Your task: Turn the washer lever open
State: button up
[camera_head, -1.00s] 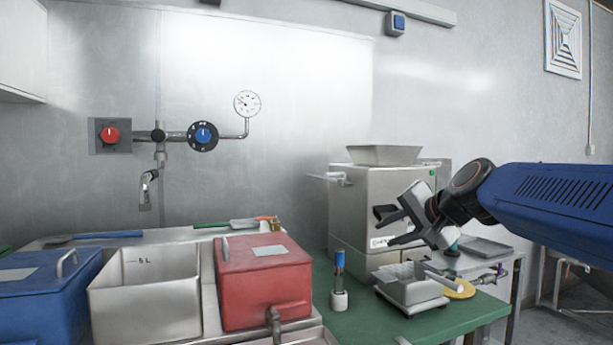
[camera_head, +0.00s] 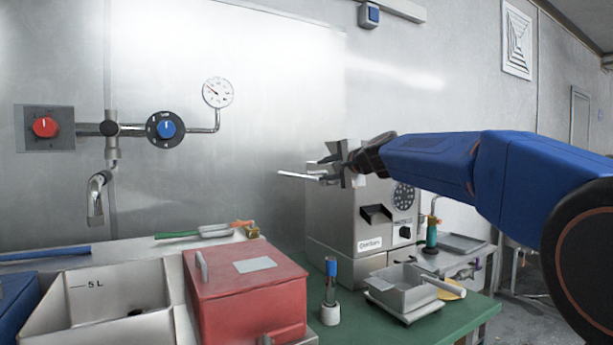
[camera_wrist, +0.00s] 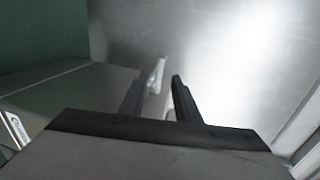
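A pale metal lever (camera_head: 298,175) sticks out to the left from the side of the grey machine (camera_head: 335,215); no label shows it as the washer lever. My gripper (camera_head: 326,168) is at the machine's upper left, with its fingers at the lever's inner end. In the wrist view, the two dark fingers of my gripper (camera_wrist: 159,98) stand apart, open. The whitish lever (camera_wrist: 157,76) shows between and beyond them. I cannot tell whether either finger touches it.
A red lidded box (camera_head: 240,300) and a steel basin (camera_head: 105,300) stand at the left. A small tube in a white holder (camera_head: 330,312) and a steel tray (camera_head: 403,285) are on the green table (camera_head: 375,328). A wall pipe has a red knob (camera_head: 45,126) and a blue knob (camera_head: 166,129).

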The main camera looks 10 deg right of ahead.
aim_at(315, 172)
jog(key=x, duration=1.1)
jog(key=shift+w, duration=0.2)
jog(key=shift+f, duration=0.1)
grip_shut()
